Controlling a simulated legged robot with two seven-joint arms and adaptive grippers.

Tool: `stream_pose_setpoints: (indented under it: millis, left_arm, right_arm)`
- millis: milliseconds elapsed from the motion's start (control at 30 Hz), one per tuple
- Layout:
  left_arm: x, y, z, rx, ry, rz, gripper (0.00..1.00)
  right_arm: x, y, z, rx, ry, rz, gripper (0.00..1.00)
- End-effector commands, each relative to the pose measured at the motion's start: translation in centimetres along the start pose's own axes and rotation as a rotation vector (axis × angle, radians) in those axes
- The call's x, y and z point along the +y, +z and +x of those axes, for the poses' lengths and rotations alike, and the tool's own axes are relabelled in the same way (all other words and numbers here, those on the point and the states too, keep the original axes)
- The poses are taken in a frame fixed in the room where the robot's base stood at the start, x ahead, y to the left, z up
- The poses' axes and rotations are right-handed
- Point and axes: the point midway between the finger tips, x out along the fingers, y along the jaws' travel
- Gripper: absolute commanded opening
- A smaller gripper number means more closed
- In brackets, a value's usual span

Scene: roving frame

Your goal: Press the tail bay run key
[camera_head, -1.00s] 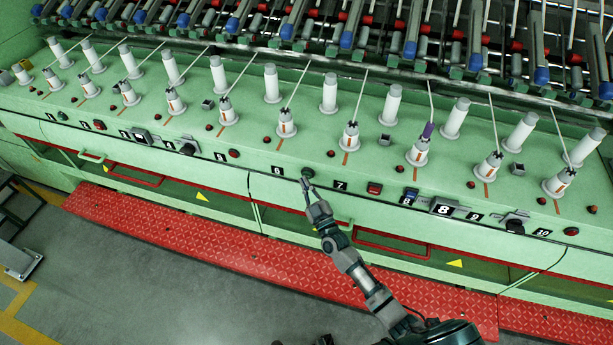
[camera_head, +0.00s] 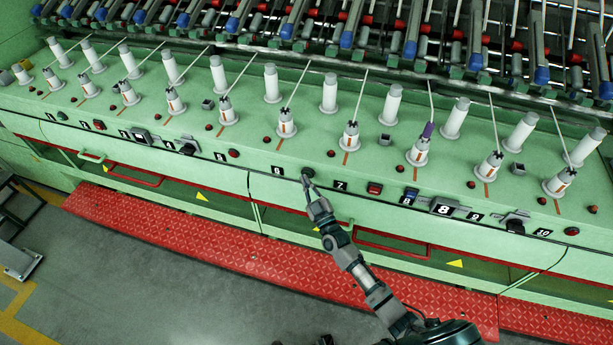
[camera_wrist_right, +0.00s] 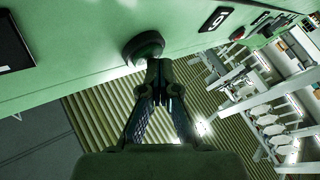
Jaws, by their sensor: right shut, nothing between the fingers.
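A dark round key (camera_head: 307,173) sits on the front face of the green machine, just left of the number plate 7 (camera_head: 340,186). It shows large in the right wrist view (camera_wrist_right: 143,47) as a dark knob standing out from the green panel. My right gripper (camera_head: 307,183) is shut and empty, its fingertips right at this key. In the right wrist view the closed fingertips (camera_wrist_right: 160,72) lie at the key's lower edge; I cannot tell whether they touch or press it. No label names the tail bay. My left gripper is not in view.
Spindles with white bobbins (camera_head: 329,94) stand behind on the green deck. A red tread plate (camera_head: 225,256) runs below, with open grey floor in front.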

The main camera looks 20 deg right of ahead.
Motion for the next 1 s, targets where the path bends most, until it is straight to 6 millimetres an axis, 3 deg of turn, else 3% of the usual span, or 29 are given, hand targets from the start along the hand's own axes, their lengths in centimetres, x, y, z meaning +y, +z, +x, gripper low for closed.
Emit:
stream_pose_setpoints:
  millis: [767, 1000]
  left_arm:
    - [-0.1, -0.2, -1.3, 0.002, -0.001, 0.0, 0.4]
    - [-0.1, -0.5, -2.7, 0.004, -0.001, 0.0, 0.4]
  right_arm:
    - [-1.0, -0.9, -1.3, -0.001, 0.0, 0.002, 0.0]
    - [-1.9, -2.3, -2.8, -0.001, 0.0, 0.002, 0.0]
